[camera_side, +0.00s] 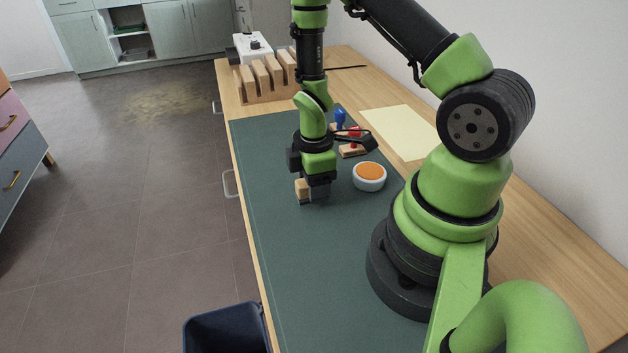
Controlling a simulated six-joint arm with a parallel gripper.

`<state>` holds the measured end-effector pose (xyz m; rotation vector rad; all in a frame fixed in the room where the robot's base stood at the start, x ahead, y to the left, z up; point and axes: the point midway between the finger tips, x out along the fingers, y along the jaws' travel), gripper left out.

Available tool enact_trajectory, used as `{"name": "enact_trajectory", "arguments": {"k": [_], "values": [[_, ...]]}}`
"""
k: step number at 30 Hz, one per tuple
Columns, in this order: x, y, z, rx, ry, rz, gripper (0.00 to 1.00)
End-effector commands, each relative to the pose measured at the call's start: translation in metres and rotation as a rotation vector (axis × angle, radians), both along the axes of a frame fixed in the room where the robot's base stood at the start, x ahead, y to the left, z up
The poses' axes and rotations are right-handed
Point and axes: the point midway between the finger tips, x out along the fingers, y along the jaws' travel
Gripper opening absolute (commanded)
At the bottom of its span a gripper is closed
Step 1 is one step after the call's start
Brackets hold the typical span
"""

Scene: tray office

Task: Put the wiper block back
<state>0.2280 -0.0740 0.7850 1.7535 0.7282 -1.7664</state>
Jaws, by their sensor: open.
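A small block with a pale wooden top (302,187) and a grey lower part, which looks like the wiper block, is on the green mat at my gripper. My gripper (316,190) points down at the block and is open. Its fingers hide the block's right part, and I cannot tell whether they touch it.
A white dish with an orange pad (369,171) is to the right. Stamps with a blue knob (340,116) and red knobs stand behind it. A slotted wooden rack (262,80) and a white device (252,46) are at the back. The front mat (285,270) is clear.

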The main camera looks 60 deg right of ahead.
Motion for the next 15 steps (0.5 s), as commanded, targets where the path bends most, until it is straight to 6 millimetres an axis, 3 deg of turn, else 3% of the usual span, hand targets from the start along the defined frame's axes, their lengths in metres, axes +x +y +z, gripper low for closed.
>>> {"name": "enact_trajectory", "arguments": {"k": [8,15], "values": [[0.001,0.001,0.015,0.004,-0.005,0.002,0.57],[0.002,0.000,0.056,-0.005,-0.009,0.000,0.57]]}}
